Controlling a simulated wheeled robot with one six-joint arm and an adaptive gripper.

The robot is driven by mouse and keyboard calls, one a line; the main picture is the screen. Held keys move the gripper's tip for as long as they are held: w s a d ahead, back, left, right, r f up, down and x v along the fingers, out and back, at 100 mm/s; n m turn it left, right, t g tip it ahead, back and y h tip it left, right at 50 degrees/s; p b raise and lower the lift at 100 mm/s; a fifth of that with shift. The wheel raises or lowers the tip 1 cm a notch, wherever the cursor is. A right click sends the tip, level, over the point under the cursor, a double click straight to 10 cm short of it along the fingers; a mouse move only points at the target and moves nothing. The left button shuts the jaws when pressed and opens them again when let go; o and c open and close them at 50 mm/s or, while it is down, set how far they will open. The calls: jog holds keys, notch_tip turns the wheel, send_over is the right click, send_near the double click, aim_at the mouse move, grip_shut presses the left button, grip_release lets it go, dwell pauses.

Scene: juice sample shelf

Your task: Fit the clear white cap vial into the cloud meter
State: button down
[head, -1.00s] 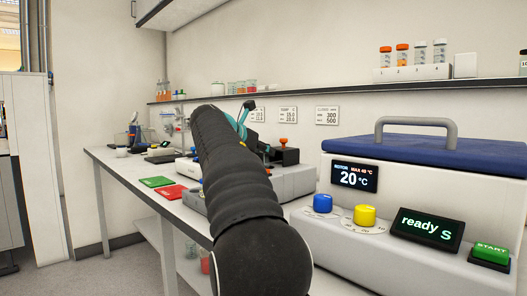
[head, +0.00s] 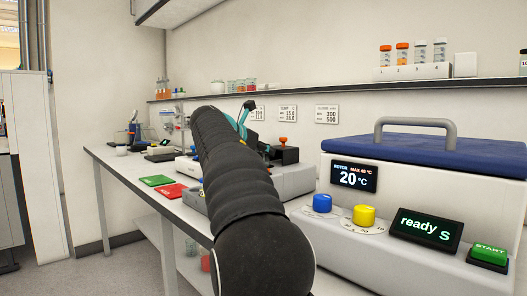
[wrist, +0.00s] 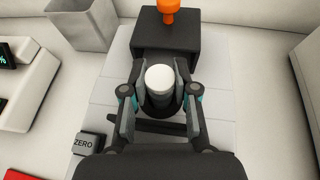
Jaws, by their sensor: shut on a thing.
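In the wrist view, the vial with a white cap (wrist: 159,78) stands between the fingers of my gripper (wrist: 159,92), which is shut on it. The vial's lower part is at a dark round opening on the pale meter body (wrist: 108,90); I cannot tell how deep it sits. A black block with an orange knob (wrist: 170,14) is just beyond it. In the head view, my arm hides the vial and most of my gripper (head: 243,113); the meter's black block (head: 286,155) shows to the right of the arm.
A button marked ZERO (wrist: 87,143) is at the meter's lower left. A grey open bin (wrist: 82,22) stands at upper left. In the head view, a bath with a blue lid (head: 440,150) fills the right. Green (head: 157,181) and red (head: 170,191) pads lie on the bench.

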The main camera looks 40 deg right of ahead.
jog(key=shift+f, duration=0.15)
jog(key=shift+w+r+p, duration=0.1)
jog(key=shift+r+p, duration=0.5)
jog(key=shift+r, duration=0.75)
jog(key=shift+f+b, duration=0.7)
jog(key=shift+f, duration=0.6)
dwell(0.6)
jog(key=shift+r+p, duration=0.7)
jog(key=shift+r, duration=0.6)
jog(key=shift+f+b, duration=0.7)
jog(key=shift+f, duration=0.65)
dwell(0.6)
jog(key=shift+r+p, duration=0.7)
jog(key=shift+r, duration=0.7)
jog(key=c, duration=0.8)
grip_release()
